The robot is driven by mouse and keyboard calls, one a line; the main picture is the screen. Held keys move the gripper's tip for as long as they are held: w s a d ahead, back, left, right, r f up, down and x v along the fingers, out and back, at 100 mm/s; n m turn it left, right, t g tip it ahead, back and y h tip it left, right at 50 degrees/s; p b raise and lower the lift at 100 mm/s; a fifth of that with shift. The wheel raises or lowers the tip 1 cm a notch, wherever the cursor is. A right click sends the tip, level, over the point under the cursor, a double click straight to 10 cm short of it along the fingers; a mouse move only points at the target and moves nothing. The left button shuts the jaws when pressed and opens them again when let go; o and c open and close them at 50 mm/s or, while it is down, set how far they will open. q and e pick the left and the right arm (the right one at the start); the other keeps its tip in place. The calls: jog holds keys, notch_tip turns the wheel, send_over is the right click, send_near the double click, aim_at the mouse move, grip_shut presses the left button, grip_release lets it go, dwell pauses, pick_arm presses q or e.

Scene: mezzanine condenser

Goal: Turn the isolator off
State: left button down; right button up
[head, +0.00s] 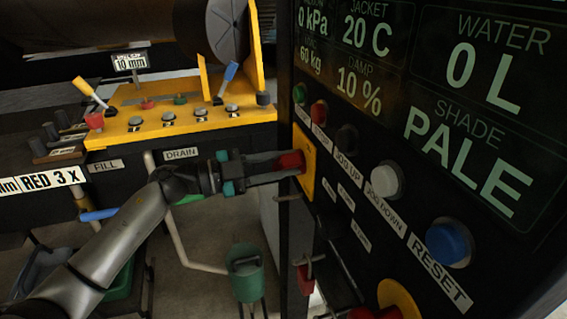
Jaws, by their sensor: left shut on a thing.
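The isolator is a red knob (291,160) on a yellow plate (306,158), on the left part of the dark control panel. My left gripper (284,163) reaches it from the left and is shut on the red knob. The fingers cover part of the knob, so I cannot tell its exact angle. My right gripper is not in the head view.
The panel has a blue RESET button (449,243), a white button (387,180) and a display reading PALE. A yellow console (180,122) with levers stands behind. Another yellow-and-red control (400,297) is low on the panel.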

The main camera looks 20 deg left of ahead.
pick_arm(q)
jog(key=m, duration=0.1)
jog(key=m+b, duration=0.1)
jog(key=m, duration=0.2)
jog(key=shift+s+f+m, duration=0.1)
jog(key=shift+f+m, duration=0.15)
jog(key=shift+m, duration=0.05)
jog(key=m, duration=0.1)
jog(key=m+b, duration=0.2)
jog(key=shift+d+f+m, duration=0.1)
jog(key=shift+f+m, duration=0.15)
jog(key=shift+m, duration=0.05)
jog(key=m+b, duration=0.4)
jog(key=m, duration=0.1)
jog(key=shift+f, duration=0.25)
jog(key=shift+m+b, duration=2)
jog(key=shift+m, duration=0.4)
jog(key=c, duration=0.6)
grip_release()
jog(key=shift+c, duration=0.2)
